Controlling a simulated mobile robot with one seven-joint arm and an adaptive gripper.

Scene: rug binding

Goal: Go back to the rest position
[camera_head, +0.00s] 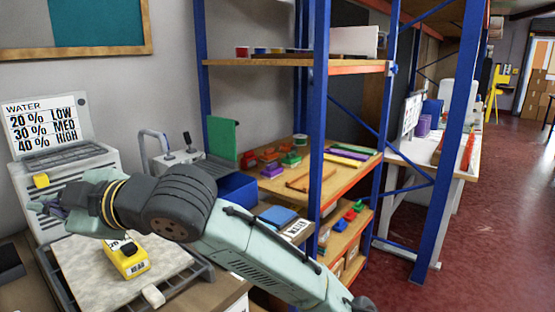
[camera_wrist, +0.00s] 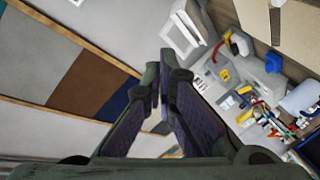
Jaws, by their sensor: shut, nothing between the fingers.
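My gripper (camera_head: 50,204) is at the far left in the head view, at the end of my arm, which reaches over the bench from the lower right. It is in the air above the left part of a pale slab (camera_head: 85,262). In the wrist view my gripper (camera_wrist: 166,75) shows its two dark fingers meeting at the tips, shut and empty. The wrist view is tilted and looks past the fingers to a wall with coloured panels (camera_wrist: 75,80) and a cluttered surface at the right.
A yellow meter (camera_head: 128,259) stands on the slab, just below my arm. A white machine with a WATER sign (camera_head: 48,125) stands behind my gripper. A blue bin (camera_head: 237,188) and a blue-framed shelf (camera_head: 318,120) are right of my arm. The red floor (camera_head: 490,220) is clear farther right.

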